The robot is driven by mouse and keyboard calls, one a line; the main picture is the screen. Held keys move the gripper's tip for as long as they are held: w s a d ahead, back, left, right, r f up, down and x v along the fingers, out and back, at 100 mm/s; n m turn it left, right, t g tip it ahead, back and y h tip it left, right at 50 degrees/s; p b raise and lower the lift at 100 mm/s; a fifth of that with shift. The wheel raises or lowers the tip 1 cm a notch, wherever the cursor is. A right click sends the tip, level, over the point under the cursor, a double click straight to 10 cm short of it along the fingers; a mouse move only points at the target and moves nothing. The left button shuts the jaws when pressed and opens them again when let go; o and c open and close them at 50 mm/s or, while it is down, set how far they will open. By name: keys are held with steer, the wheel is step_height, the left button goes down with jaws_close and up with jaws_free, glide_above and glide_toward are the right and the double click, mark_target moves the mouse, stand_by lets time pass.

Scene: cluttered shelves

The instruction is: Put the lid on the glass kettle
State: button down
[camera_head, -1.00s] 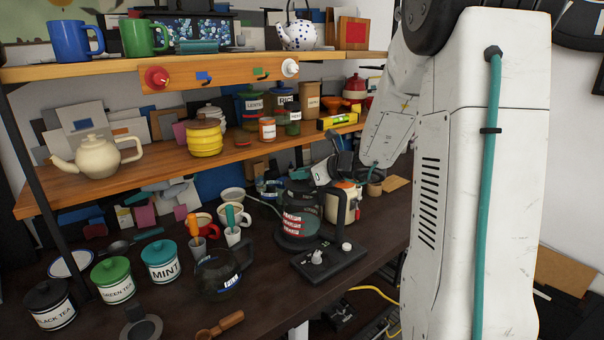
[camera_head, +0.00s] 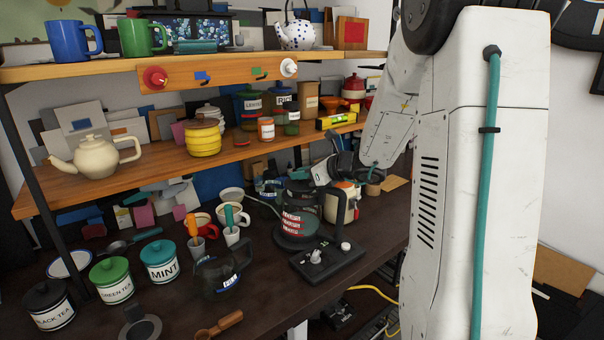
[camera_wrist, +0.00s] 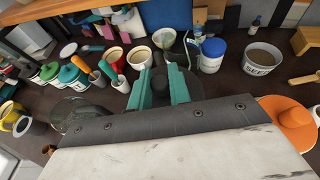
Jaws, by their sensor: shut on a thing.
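The glass kettle (camera_head: 292,224) has red and white labels showing and stands on a round dark base on the bench in the head view. My gripper (camera_head: 322,174) is above and just behind its top in that view, partly hidden by clutter and my arm. In the wrist view, the two teal fingers of my gripper (camera_wrist: 161,74) are shut on a dark lid (camera_wrist: 166,88), mostly hidden between them. The kettle's mouth is hidden, so I cannot tell whether the lid touches the rim.
A second glass pot (camera_head: 220,272) stands left of the kettle, with mugs (camera_head: 232,216) behind. A black box with knobs (camera_head: 326,260) sits right in front. The wooden shelf (camera_head: 110,188) overhangs the back. An orange lid-like disc (camera_wrist: 288,122) lies at right.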

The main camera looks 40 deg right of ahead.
steer(key=shift+s+a+f, duration=0.15)
steer(key=shift+s+f, duration=0.05)
steer(key=shift+f, duration=0.5)
steer(key=c, duration=1.2)
jaws_free()
steer(key=v, duration=0.5)
steer(key=r+v, duration=0.1)
steer(key=v, duration=0.2)
steer(key=shift+w+r, duration=0.1)
steer(key=shift+w, duration=0.15)
